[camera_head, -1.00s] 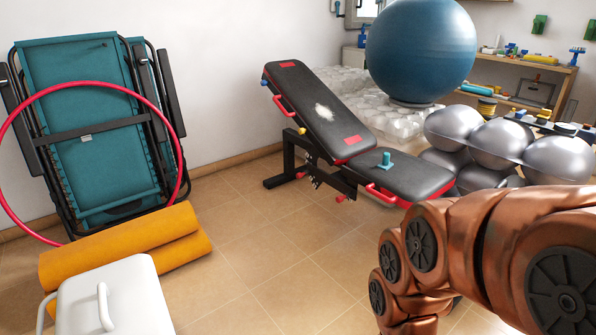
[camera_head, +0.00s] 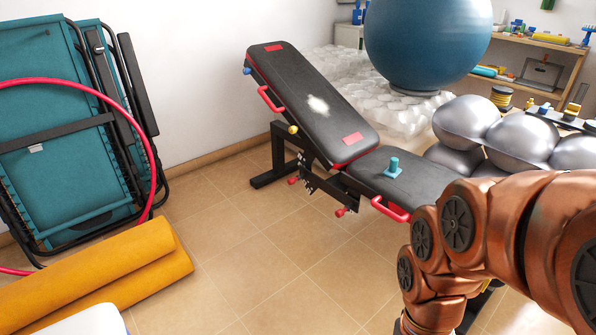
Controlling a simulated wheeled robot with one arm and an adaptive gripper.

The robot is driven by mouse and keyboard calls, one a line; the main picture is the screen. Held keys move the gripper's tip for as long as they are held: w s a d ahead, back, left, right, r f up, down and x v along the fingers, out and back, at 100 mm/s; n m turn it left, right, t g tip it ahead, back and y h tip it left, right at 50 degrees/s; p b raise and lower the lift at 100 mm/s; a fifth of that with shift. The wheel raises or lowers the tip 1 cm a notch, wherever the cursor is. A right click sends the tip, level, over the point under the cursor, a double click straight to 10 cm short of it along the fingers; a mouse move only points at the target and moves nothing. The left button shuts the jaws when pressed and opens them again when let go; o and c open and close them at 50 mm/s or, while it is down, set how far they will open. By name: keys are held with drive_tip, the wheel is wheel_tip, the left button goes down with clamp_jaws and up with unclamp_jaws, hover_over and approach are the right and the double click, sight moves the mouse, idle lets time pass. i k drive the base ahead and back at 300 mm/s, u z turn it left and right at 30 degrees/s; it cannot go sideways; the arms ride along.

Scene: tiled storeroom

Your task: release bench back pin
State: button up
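The black weight bench (camera_head: 420,176) with red trim stands in the middle. Its back pad (camera_head: 312,100) is tilted up, rising toward the left. A yellow knob (camera_head: 293,129) shows on the frame at the side of the back pad. A notched bracket and red-tipped parts (camera_head: 341,211) show beneath the pads; I cannot tell which part is the pin. A small teal object (camera_head: 393,168) stands on the seat. My copper arm reaches in at the lower right. My gripper is not visible in this view.
A rolled orange mat (camera_head: 100,275) lies at the lower left, before teal folded loungers (camera_head: 50,150) and a pink hoop (camera_head: 140,130). Silver balls (camera_head: 520,143), a blue ball (camera_head: 428,40) and shelves (camera_head: 520,70) are behind. Tiled floor left of the bench is clear.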

sight(291, 181)
drive_tip(key=u, duration=0.35)
drive_tip(key=i, duration=0.85)
drive_tip(key=u, duration=1.05)
drive_tip(key=i, duration=0.45)
drive_tip(key=u, duration=0.4)
